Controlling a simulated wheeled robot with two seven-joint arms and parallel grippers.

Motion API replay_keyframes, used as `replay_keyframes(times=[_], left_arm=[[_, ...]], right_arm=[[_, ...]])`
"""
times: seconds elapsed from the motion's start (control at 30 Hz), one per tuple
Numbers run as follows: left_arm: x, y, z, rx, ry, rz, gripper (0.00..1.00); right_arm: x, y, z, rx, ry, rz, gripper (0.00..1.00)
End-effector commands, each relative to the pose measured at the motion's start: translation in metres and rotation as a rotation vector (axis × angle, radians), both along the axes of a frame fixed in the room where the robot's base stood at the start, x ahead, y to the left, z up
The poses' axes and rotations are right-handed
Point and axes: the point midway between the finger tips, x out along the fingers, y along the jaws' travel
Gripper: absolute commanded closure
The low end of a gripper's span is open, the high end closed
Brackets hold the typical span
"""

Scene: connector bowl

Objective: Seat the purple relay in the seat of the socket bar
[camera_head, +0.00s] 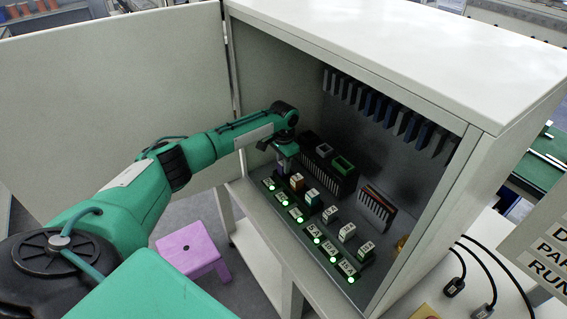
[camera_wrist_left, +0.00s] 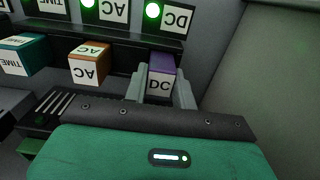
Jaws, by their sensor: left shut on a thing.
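The purple relay (camera_wrist_left: 162,65) with a white DC face is between the two fingers of my left gripper (camera_wrist_left: 160,92) in the wrist view, and the gripper is shut on it. In the head view my left gripper (camera_head: 284,160) is over the far left end of the socket bar (camera_head: 306,232), inside the cabinet. In the wrist view the relay lies in line with the DC plate and its green light. An orange AC relay (camera_wrist_left: 88,62) and a teal TIME relay (camera_wrist_left: 25,55) stand beside it. I cannot tell whether the relay touches its seat. My right gripper is out of view.
The cabinet's side wall (camera_wrist_left: 262,80) is close to the right in the wrist view. Several white relays (camera_head: 347,231) stand further along the row. Black slotted blocks (camera_head: 322,165) lie behind it. The open cabinet door (camera_head: 120,75) is at the left.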

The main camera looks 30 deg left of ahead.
Motion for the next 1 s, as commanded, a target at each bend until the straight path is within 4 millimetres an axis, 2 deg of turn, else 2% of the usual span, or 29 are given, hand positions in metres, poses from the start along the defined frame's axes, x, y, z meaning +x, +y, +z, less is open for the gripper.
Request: replay_keyframes(times=[0.03,0.07,0.17,0.43,0.57,0.67,1.0], left_arm=[[0.0,0.0,-0.002,-0.001,0.001,0.0,0.96],[0.0,0.0,-0.002,0.0,0.001,0.0,0.71],[0.0,0.0,-0.002,0.0,0.001,0.0,0.52],[0.0,0.0,-0.001,0.0,0.0,0.0,0.52],[0.0,0.0,0.006,0.0,-0.001,0.0,0.52],[0.001,0.0,0.021,-0.001,-0.003,-0.001,0.52],[0.001,0.0,0.092,-0.001,-0.003,0.0,0.52]], right_arm=[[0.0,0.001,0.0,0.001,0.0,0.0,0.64],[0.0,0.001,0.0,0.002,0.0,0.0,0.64],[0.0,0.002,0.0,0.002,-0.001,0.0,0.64],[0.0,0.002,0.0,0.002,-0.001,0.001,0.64],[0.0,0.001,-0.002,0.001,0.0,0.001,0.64],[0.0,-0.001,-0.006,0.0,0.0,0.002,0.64],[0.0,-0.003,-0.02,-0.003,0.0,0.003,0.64]])
